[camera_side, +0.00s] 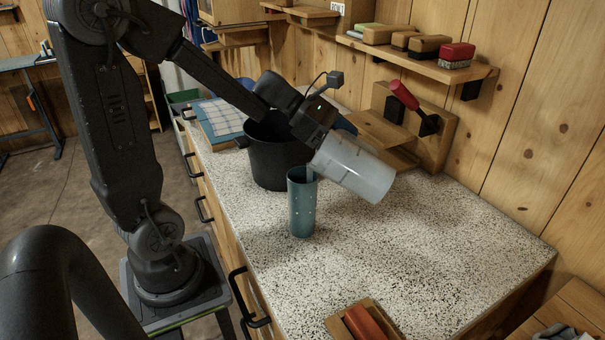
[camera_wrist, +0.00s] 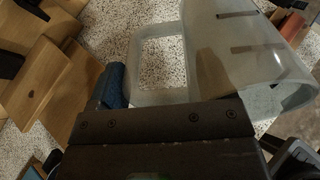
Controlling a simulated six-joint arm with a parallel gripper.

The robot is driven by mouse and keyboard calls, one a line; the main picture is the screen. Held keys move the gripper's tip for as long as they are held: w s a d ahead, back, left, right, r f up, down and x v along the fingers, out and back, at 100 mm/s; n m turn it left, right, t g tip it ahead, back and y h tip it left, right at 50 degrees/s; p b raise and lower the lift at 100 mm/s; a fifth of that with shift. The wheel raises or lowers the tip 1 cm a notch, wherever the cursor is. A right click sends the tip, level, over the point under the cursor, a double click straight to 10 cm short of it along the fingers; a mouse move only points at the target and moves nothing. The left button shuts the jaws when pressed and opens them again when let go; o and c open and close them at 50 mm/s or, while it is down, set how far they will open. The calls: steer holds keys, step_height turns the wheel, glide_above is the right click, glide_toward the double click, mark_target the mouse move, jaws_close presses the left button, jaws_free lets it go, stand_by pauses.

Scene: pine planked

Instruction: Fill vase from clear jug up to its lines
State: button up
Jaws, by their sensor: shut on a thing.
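The clear jug (camera_side: 353,168) is held tilted above the counter, and it fills the upper right of the wrist view (camera_wrist: 235,60), where short dark marks show on its wall. My gripper (camera_side: 314,128) is shut on the jug; its fingertips are hard to make out. The teal vase (camera_side: 301,205) stands upright on the counter, just below and left of the jug. The jug's left lower corner is close over the vase rim; I cannot tell if they touch. The liquid level in the vase and its lines are not clear, nor is any stream.
A black pot (camera_side: 268,165) stands close behind the vase. A wooden block with a red-handled lever (camera_side: 404,95) is at the wall, below a shelf (camera_side: 430,65) holding brushes. A wooden tray with a red item (camera_side: 361,323) lies at the front. The counter's right side is clear.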

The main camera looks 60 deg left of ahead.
steer(key=shift+a+r+t+h, duration=0.1)
steer(key=shift+r+t+h, duration=0.15)
steer(key=shift+t+h, duration=0.15)
stand_by(0.4)
steer(key=shift+w+d+f+g+y, duration=0.15)
steer(key=shift+f+g+y, duration=0.2)
steer(key=shift+g+y, duration=0.2)
steer(key=shift+d+f+g+y, duration=0.1)
steer(key=shift+f+g+y, duration=0.2)
steer(key=shift+g+y, duration=0.25)
steer(key=shift+r+g+y, duration=0.3)
steer(key=shift+g+y, duration=0.2)
